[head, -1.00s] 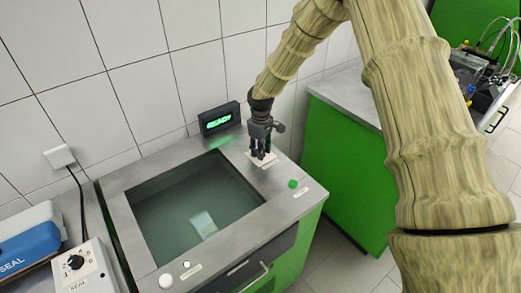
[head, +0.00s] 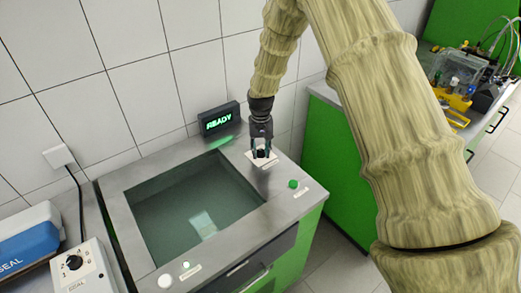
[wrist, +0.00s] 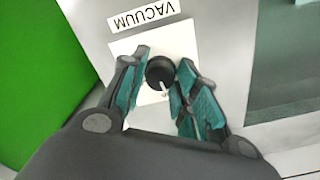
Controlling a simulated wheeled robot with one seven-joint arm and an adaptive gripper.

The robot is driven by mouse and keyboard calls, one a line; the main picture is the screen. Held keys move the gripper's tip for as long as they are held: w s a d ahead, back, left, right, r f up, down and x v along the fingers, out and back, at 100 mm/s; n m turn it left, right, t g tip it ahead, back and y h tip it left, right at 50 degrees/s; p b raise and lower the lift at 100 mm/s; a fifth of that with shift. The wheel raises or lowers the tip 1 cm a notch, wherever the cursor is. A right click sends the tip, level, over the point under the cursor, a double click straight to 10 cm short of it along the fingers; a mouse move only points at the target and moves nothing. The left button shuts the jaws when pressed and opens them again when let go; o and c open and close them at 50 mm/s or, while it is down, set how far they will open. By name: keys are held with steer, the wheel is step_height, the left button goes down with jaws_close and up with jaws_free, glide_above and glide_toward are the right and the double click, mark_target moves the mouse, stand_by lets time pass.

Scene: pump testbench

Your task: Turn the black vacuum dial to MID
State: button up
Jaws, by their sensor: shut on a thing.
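The black vacuum dial (wrist: 160,73) sits on a white square plate (wrist: 176,36) beside an upside-down VACUUM label (wrist: 144,13) in the wrist view. Its pale pointer line faces the bottom of that view, slightly right. The plate's position marks cannot be read. My gripper (wrist: 164,70) has one finger on each side of the dial and is shut on it. In the head view, my gripper (head: 264,150) points down over the plate (head: 257,161), with the dark dial (head: 261,154) between its fingers.
A display (head: 219,118) reading READY stands behind the sunken glass lid (head: 190,205). A green button (head: 293,184) is right of the dial on the metal top. Another black dial (head: 74,262) is on a SEAL box at the left. The tiled wall is close behind.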

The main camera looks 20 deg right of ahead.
mark_target(261, 150)
steer(key=shift+m, duration=1.6)
steer(key=o, duration=1)
steer(key=shift+r, duration=0.1)
step_height(261, 150, up, 12)
steer(key=shift+f, duration=0.1)
